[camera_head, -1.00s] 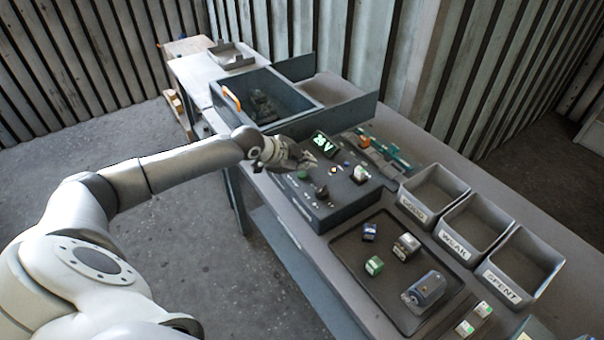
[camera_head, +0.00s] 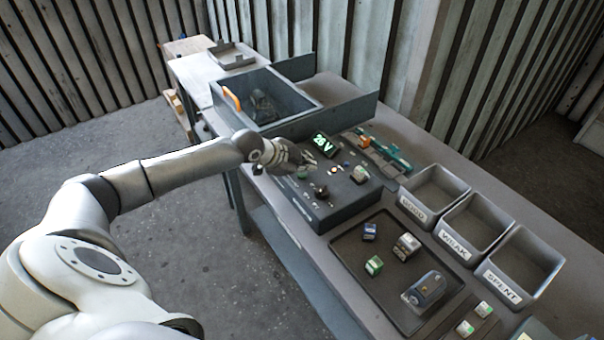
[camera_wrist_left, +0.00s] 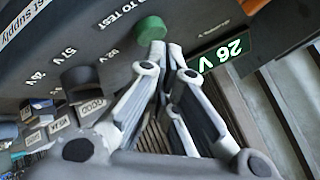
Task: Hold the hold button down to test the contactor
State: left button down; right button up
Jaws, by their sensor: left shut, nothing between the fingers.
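The green round button (camera_wrist_left: 150,30) is on the dark panel of the test supply, beside lettering that ends in "TO TEST", in the left wrist view. My left gripper (camera_wrist_left: 173,50) is shut and empty, its fingertips right at the lower right side of the button. I cannot tell whether they touch it or how far it is pressed. In the head view my left gripper (camera_head: 312,162) is over the test supply box (camera_head: 335,208). The lit green display (camera_head: 323,144) reads about "26 V"; it also shows in the left wrist view (camera_wrist_left: 222,53). My right gripper is not in view.
A dark tray (camera_head: 350,262) with several small blocks and a grey motor-like part (camera_head: 424,289) lies in front. Bins marked GOOD (camera_head: 413,208), WEAK (camera_head: 455,245) and SPENT (camera_head: 502,286) stand right. A grey open box (camera_head: 300,96) stands behind the supply.

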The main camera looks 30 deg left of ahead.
aim_at(304, 176)
pick_arm(q)
jog(key=shift+f, duration=0.45)
dwell(0.6)
dwell(1.1)
dwell(0.8)
jog(key=shift+r+p, duration=0.7)
jog(key=shift+r, duration=0.2)
jog(key=shift+r, duration=0.15)
notch_tip(304, 176, up, 5)
jog(key=p, duration=0.4)
jog(key=shift+p, duration=0.35)
jog(key=shift+f, duration=0.2)
